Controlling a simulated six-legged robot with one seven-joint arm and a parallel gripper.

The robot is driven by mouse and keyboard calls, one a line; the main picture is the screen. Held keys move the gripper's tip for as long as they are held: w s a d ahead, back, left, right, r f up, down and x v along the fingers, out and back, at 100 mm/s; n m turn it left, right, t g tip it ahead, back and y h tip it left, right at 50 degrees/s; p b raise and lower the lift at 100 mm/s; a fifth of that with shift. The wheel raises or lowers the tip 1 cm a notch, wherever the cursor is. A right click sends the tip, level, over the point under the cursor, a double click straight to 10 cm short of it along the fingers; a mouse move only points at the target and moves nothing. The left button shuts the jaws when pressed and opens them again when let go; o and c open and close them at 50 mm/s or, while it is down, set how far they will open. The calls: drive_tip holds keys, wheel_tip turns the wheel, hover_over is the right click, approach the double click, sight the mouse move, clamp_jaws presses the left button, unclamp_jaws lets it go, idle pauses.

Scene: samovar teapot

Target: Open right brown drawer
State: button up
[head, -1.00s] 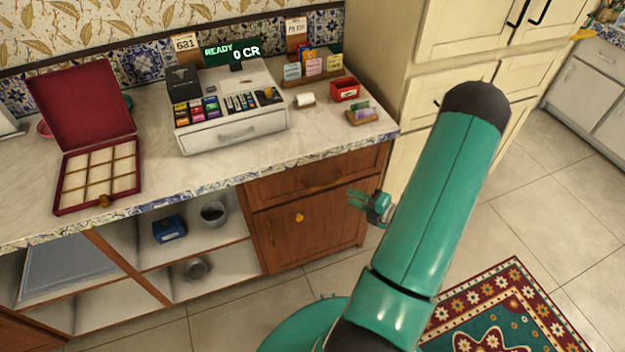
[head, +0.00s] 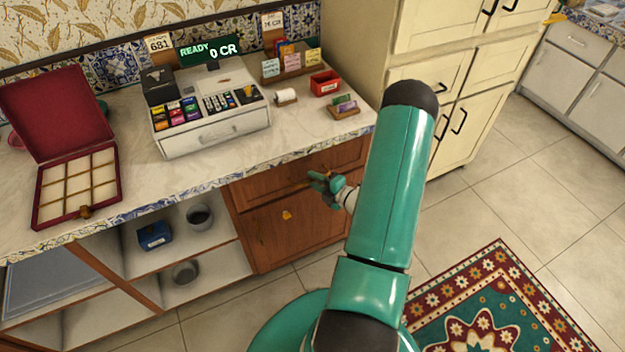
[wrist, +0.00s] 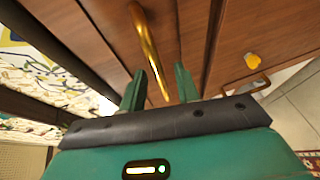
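The brown drawer (head: 262,190) is under the marble counter, above a brown cabinet door (head: 268,238). It looks closed. Its brass bar handle (wrist: 150,50) shows in the wrist view, running between the two fingers toward the palm side. In the head view the handle is mostly hidden behind my gripper (head: 322,182), which is at the drawer front. My gripper also shows in the wrist view (wrist: 160,88), its two green fingers apart, one on each side of the handle's near end. I cannot tell whether either finger touches the handle.
The counter edge (head: 190,186) overhangs just above the drawer. A cash register (head: 210,118) and an open red box (head: 75,185) stand on the counter. The tiled floor to the right is clear except for a rug.

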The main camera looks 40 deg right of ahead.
drive_tip(key=shift+x, duration=0.75)
clamp_jaws()
drive_tip(key=shift+s, duration=0.15)
